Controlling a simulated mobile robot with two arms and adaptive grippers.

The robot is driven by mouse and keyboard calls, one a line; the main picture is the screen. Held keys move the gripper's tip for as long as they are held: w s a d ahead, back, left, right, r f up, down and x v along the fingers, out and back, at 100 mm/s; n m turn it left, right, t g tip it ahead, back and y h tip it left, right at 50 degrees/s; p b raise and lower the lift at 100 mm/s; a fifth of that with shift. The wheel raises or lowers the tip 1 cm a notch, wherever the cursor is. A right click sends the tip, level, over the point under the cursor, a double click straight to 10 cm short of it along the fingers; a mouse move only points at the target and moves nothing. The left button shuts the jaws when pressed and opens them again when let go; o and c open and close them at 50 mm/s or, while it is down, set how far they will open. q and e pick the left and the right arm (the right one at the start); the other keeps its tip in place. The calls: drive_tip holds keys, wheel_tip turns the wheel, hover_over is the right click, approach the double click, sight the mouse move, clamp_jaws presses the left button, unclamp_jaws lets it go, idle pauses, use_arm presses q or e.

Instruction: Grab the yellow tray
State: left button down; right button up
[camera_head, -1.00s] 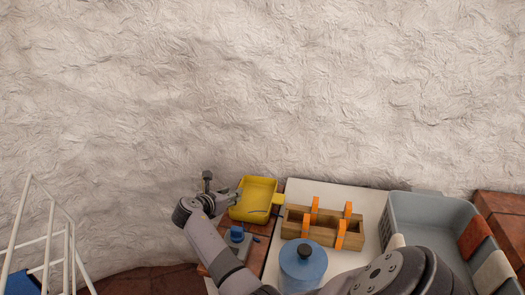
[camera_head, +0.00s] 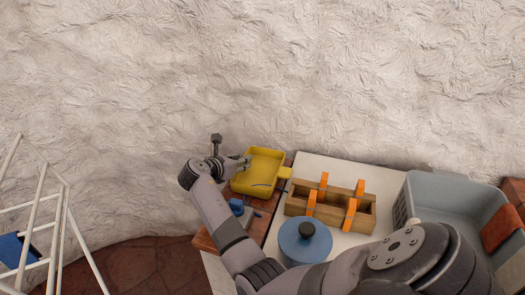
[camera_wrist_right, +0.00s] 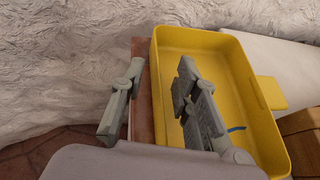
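The yellow tray (camera_head: 262,182) sits at the back left of the counter against the rough wall, with a tab handle on its right side. It fills the upper right of the right wrist view (camera_wrist_right: 235,85). My right gripper (camera_head: 243,162) is at the tray's left edge. In the right wrist view my right gripper (camera_wrist_right: 157,105) is open, one finger outside the tray's left wall and the other over the tray's inside. Contact with the wall cannot be told. A thin blue mark or strip shows inside the tray. My left gripper is not in view.
A blue lidded pot (camera_head: 303,252) and a wooden box with orange pieces (camera_head: 330,208) stand right of the tray. A grey bin (camera_head: 455,190) is further right. A small blue object (camera_head: 237,206) lies in front of the tray. A white rack (camera_head: 62,225) stands left.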

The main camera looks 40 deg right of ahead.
drive_tip(key=shift+c, duration=0.6)
drive_tip(key=shift+d+f, duration=0.1)
drive_tip(key=shift+f, duration=0.05)
drive_tip(key=shift+c, duration=1.3)
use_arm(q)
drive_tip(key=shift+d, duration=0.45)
use_arm(e)
clamp_jaws()
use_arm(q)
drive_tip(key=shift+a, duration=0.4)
